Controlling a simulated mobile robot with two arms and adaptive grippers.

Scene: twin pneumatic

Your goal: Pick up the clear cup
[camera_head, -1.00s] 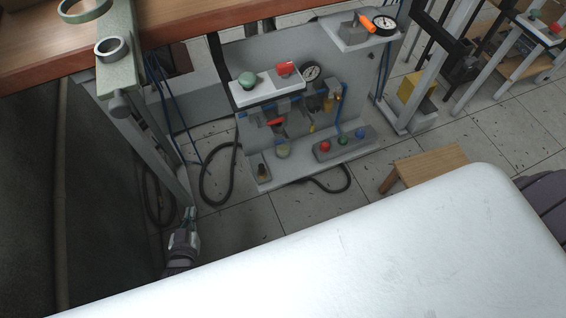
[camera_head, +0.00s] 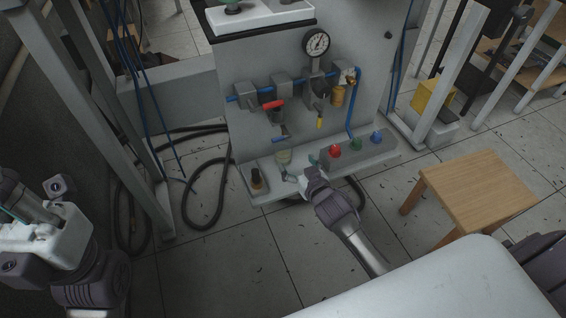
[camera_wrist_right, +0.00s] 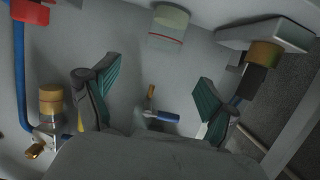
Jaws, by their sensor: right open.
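The clear cup (camera_head: 284,156) is small and see-through. In the head view it stands on the low ledge of the grey panel, and in the right wrist view it shows as a pale greenish cup (camera_wrist_right: 168,28) with a red line around it. My right gripper (camera_head: 302,175) is just in front of the cup, slightly right of and below it in the head view. In the right wrist view its two teal-padded fingers (camera_wrist_right: 155,92) are apart with nothing held between them. The cup is beyond the fingertips. My left arm shows at the left, but its gripper is not visible.
A row of red, green and blue knobs (camera_head: 355,145) is right of the cup. Valves, blue tubes and a gauge (camera_head: 316,43) are above. A wooden stool (camera_head: 478,190) stands at the right. Black hose lies on the floor.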

